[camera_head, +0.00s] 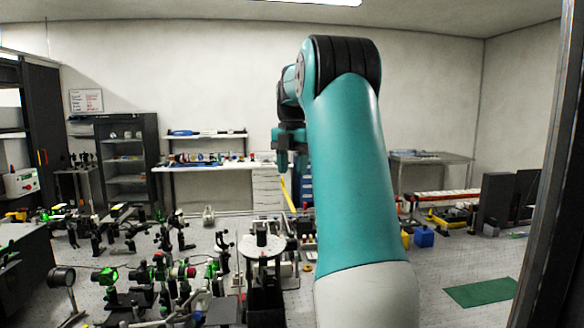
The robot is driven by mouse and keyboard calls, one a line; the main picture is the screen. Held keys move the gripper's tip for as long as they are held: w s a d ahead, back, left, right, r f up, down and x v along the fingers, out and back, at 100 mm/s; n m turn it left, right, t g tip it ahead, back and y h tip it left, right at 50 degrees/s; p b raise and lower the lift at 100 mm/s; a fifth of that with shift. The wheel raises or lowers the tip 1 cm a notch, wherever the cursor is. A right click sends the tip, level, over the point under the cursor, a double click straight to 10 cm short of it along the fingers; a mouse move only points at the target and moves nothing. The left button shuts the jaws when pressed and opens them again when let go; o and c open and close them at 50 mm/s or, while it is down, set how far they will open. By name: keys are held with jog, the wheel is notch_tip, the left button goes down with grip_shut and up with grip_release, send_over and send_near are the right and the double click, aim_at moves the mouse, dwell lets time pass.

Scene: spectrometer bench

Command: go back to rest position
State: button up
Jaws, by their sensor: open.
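My teal arm rises through the middle of the view and bends over at the top. My gripper (290,162) hangs from the far end of the arm, fingers pointing down, and is partly hidden by the arm link. It is open, and I see nothing held between its fingers. It is raised above the bench, in front of the back wall. A thin yellow strip (287,195) shows below it; I cannot tell how far behind the gripper it lies.
Several optical mounts crowd the bench (460,270) at left and centre. A round pale stage (262,246) stands near the arm's base. A blue block (424,237), a green mat (482,291) and dark boxes (495,199) lie right. The bench around the mat is clear.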

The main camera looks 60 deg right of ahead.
dwell(0.4)
jog(key=w+a+f+m+b, duration=0.1)
jog(key=a+f+m, duration=0.15)
jog(key=a, duration=0.75)
jog(key=w+a+f+m+t+y+b, duration=0.1)
jog(key=w+a+f, duration=0.15)
jog(key=a, duration=0.75)
jog(key=w+a+f+m+b, duration=0.15)
jog(key=a+f, duration=0.25)
jog(key=a, duration=0.7)
jog(key=s+a+f+m+y, duration=0.1)
jog(key=s+a+f+m, duration=0.1)
jog(key=s+a, duration=0.3)
jog(key=s+a+f+m+y, duration=0.1)
jog(key=s+a+f+m, duration=0.1)
jog(key=s+a, duration=0.4)
jog(key=s+a+f+m+g+y, duration=0.1)
jog(key=s+a+f+m, duration=0.1)
jog(key=s+a, duration=0.4)
jog(key=shift+s+a+f+m, duration=0.2)
jog(key=shift+a+f+m, duration=0.2)
jog(key=shift+a+f, duration=0.45)
